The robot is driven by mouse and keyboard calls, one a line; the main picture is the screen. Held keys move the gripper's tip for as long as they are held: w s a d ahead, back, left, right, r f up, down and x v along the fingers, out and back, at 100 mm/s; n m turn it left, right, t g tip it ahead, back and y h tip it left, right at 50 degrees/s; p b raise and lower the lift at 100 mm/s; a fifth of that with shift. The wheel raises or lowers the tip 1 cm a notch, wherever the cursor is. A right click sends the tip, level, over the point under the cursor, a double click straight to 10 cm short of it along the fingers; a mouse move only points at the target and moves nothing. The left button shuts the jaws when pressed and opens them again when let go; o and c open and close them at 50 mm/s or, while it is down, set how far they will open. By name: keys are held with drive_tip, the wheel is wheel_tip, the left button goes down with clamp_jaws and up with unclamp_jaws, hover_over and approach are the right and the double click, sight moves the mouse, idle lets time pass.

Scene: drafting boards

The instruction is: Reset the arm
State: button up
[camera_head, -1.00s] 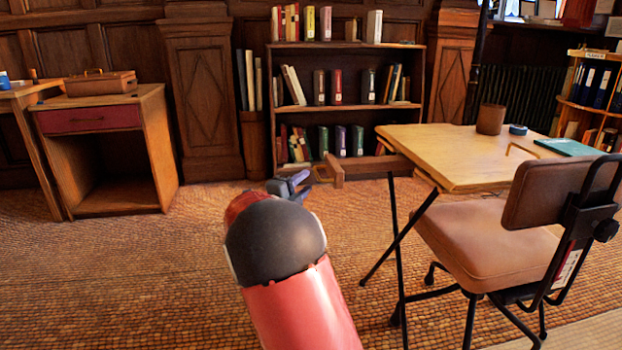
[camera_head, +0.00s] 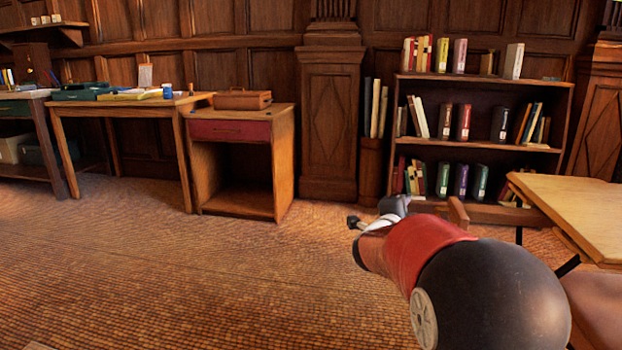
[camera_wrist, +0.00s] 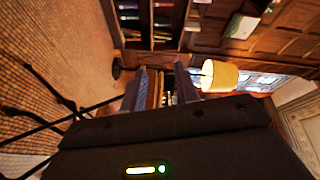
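My arm reaches forward from the lower right in the head view, with red and black links. My gripper (camera_head: 376,216) is at its far end, above the brown carpet and in front of the bookcase. In the wrist view my gripper (camera_wrist: 163,87) shows its two grey fingers apart, with the room visible through the gap. I see nothing held between them. The fingers are small and partly hidden by my arm in the head view.
A wooden drafting table (camera_head: 590,205) stands close on the right. A bookcase (camera_head: 486,78) is at the back wall. A cabinet (camera_head: 285,165) with a brown case (camera_head: 243,100) stands left of it. A lamp shade (camera_wrist: 219,75) shows in the wrist view. Carpet at left is clear.

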drive_tip(key=s+a+r+n+g+y+p, duration=0.1)
drive_tip(key=s+a+r+n+y+p, duration=0.1)
drive_tip(key=s+a+n+y, duration=0.45)
drive_tip(key=s+a+r+n+g+y+p, duration=0.1)
drive_tip(key=s+a+r+n+y, duration=0.25)
drive_tip(key=s+n, duration=0.45)
drive_tip(key=s+f+n+g+p, duration=0.1)
drive_tip(key=s+f+n+g, duration=0.2)
drive_tip(key=s, duration=0.9)
drive_tip(key=s+f+n+g+p, duration=0.2)
drive_tip(key=s+f+n+g, duration=0.1)
drive_tip(key=s, duration=0.9)
drive_tip(key=shift+d+f+n+g, duration=0.4)
drive_tip(key=shift+f+n, duration=0.15)
drive_tip(key=shift+f, duration=0.3)
